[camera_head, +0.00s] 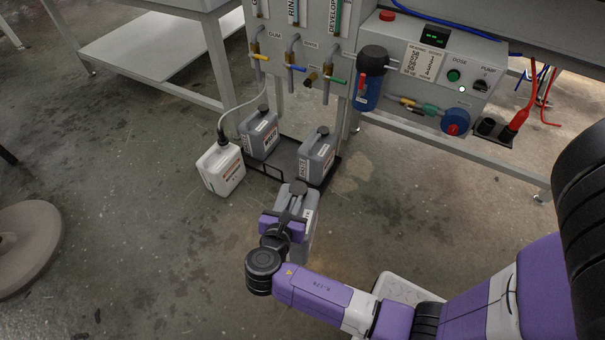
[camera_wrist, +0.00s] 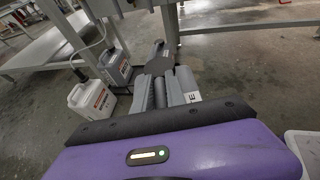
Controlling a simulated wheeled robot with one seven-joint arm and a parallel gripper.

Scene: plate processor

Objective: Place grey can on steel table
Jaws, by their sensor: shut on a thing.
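My gripper (camera_head: 291,217) is shut on a grey can (camera_head: 307,236), held near the front of the black floor tray in the head view. The can has a dark cap and a pale label; my gripper covers part of it. In the wrist view the held can (camera_wrist: 183,80) shows beyond the purple wrist housing, with part of its label visible. A metal table at the upper left has a bare lower shelf (camera_head: 140,45); only a strip of its top (camera_head: 195,3) shows. I cannot tell whether it is the steel table.
Two other grey cans (camera_head: 260,135) (camera_head: 318,157) are at the black tray (camera_head: 272,171). A white can (camera_head: 221,168) with a hose stands left of it. The processor panel (camera_head: 410,65), with valves and hoses, is behind. A round base (camera_head: 28,245) is at left; floor between is clear.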

